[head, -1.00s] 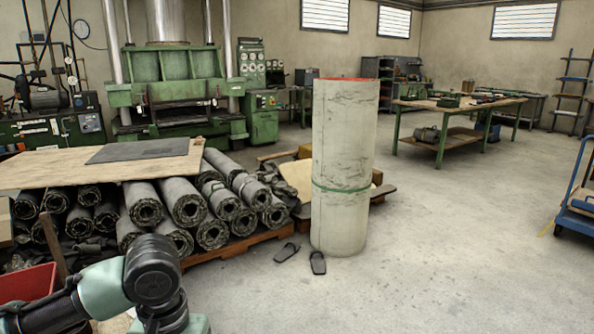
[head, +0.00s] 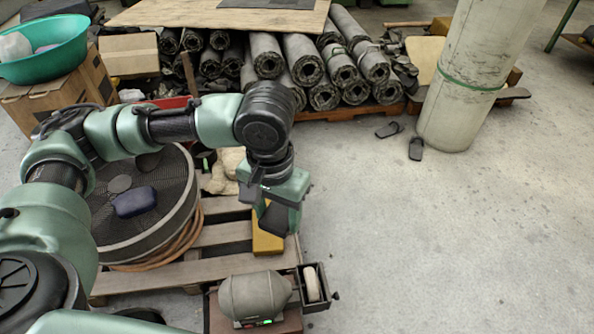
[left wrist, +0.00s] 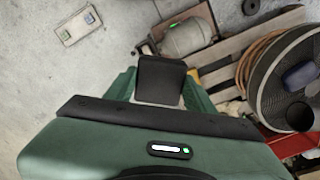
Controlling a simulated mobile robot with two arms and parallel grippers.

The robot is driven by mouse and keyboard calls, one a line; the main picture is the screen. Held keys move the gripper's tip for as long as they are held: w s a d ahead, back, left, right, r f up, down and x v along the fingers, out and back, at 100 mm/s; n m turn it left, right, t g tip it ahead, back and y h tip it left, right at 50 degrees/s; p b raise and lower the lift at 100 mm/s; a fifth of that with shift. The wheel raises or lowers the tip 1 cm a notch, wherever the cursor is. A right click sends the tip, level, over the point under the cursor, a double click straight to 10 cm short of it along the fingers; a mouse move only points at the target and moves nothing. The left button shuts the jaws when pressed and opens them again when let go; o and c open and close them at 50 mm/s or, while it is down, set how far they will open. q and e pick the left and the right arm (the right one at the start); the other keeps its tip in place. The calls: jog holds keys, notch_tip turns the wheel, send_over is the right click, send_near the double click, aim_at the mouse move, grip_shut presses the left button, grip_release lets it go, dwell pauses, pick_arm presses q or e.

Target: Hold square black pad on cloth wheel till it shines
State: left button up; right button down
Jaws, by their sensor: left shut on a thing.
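My left gripper (head: 274,200) is shut on the square black pad (head: 281,219) and holds it in the air, above and behind the bench motor in the head view. In the left wrist view the pad (left wrist: 160,80) shows between the green fingers. The pale cloth wheel (head: 312,284) is on the right end of the grey motor (head: 255,296), with a dark open box around it. The pad is apart from the wheel. A green light shows on the motor's base. I cannot tell whether the wheel turns. My right gripper is not in view.
A yellow block (head: 267,241) lies on the wooden pallet (head: 225,233), below the held pad in the head view. A round mesh sieve (head: 165,215) with a blue item (head: 135,202) stands left. Rubber rolls (head: 300,60) lie behind. The floor at right is mostly clear.

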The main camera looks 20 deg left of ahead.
pick_arm(q)
jog(key=w+d+r+m+t+h, duration=0.1)
jog(key=w+d+r+m+t, duration=0.4)
jog(key=r, duration=0.3)
jog(key=w+d+r+m+t+h, duration=0.1)
jog(key=w+d+r+m+t, duration=0.35)
jog(key=r, duration=0.45)
jog(key=s+d+r+m+t+h, duration=0.1)
jog(key=d+r+m+t+h, duration=0.1)
jog(key=d+r+m, duration=0.2)
jog(key=s+d+r+m+t+h, duration=0.1)
jog(key=d+r+m, duration=0.3)
jog(key=r+m, duration=0.4)
notch_tip(320, 180, up, 5)
jog(key=shift+s+d+f+m+t+h, duration=0.25)
jog(key=shift+s+m+t+h, duration=0.15)
jog(key=shift+s, duration=0.15)
